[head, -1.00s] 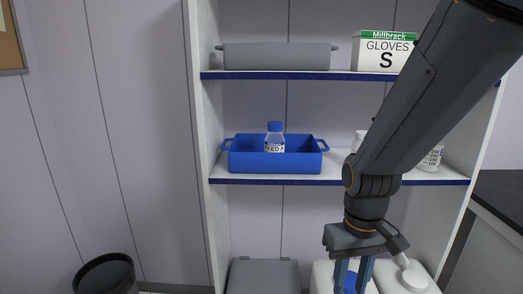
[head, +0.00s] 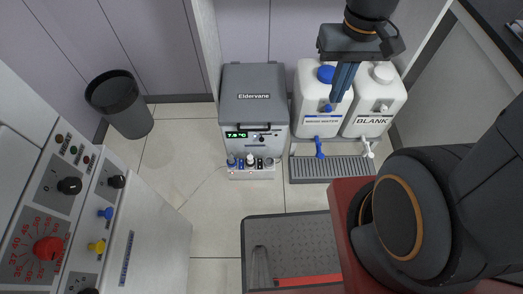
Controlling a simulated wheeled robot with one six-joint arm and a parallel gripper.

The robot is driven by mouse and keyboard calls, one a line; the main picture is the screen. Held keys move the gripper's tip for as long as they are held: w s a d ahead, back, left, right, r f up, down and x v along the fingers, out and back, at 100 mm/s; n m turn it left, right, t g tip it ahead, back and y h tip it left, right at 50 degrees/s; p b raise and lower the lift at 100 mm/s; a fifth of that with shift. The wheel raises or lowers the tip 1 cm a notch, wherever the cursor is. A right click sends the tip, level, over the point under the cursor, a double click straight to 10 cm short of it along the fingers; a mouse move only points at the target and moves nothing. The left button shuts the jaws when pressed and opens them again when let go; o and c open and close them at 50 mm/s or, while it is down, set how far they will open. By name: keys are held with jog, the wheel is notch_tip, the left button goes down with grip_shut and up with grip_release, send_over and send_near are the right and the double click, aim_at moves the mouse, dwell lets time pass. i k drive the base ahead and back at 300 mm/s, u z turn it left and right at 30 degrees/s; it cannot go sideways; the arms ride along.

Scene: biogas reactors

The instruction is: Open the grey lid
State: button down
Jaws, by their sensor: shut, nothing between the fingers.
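The front panel below shows a green readout. My gripper (head: 338,98) points down, fingers together and empty, to the right of the lid. It appears in front of the white "wash water" container (head: 314,122), apart from the lid.
A white "BLANK" container (head: 370,122) stands at the right above a grey drip grate (head: 330,169). Several small bottles line the box front. A black bin (head: 120,103) and a control panel (head: 70,185) with knobs are at left. Tiled floor between is clear.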

aim_at(253, 94)
jog(key=k, duration=0.65)
jog(key=z, duration=1)
jog(key=i, duration=1.05)
jog(key=u, duration=1.15)
